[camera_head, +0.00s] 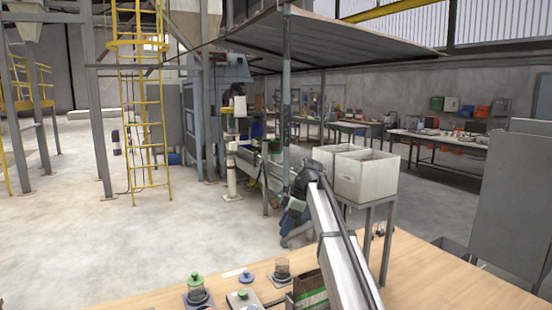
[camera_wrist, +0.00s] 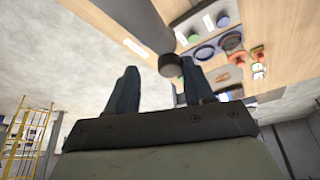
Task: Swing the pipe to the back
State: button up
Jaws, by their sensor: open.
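A dark grey round pipe (camera_wrist: 150,32) comes in from the top of the wrist view. Its rounded end lies in line with the gap between my fingers; I cannot tell whether it touches them. My gripper (camera_wrist: 159,68) is open, with its two dark blue fingers apart and nothing seen clasped. In the head view my gripper (camera_head: 294,213) shows as a small bluish shape beyond my pale arm, beside the white bins. I cannot clearly pick out the pipe in the head view, where my arm hides part of that area.
A wooden table (camera_head: 440,275) spans the front, with small green-lidded (camera_head: 195,281) and blue-lidded (camera_head: 246,275) items on it. White bins (camera_head: 365,174) stand on a metal frame close right of my gripper. A grey post (camera_head: 286,70) rises behind. Open floor (camera_head: 90,240) lies left.

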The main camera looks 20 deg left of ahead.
jog(key=w+a+r+t+y, duration=0.1)
jog(key=w+a+r+t, duration=0.1)
jog(key=r, duration=0.4)
jog(key=w+a+r+t+y, duration=0.2)
jog(key=w+a+r+t, duration=0.1)
jog(key=w+r, duration=0.3)
jog(key=w+a+r+t+y, duration=0.1)
jog(key=w+r+t, duration=0.3)
jog(key=r, duration=0.4)
jog(key=shift+w+a+r+m+t+y, duration=0.25)
jog(key=shift+w+a+m+t+y, duration=0.15)
jog(key=shift+a, duration=0.35)
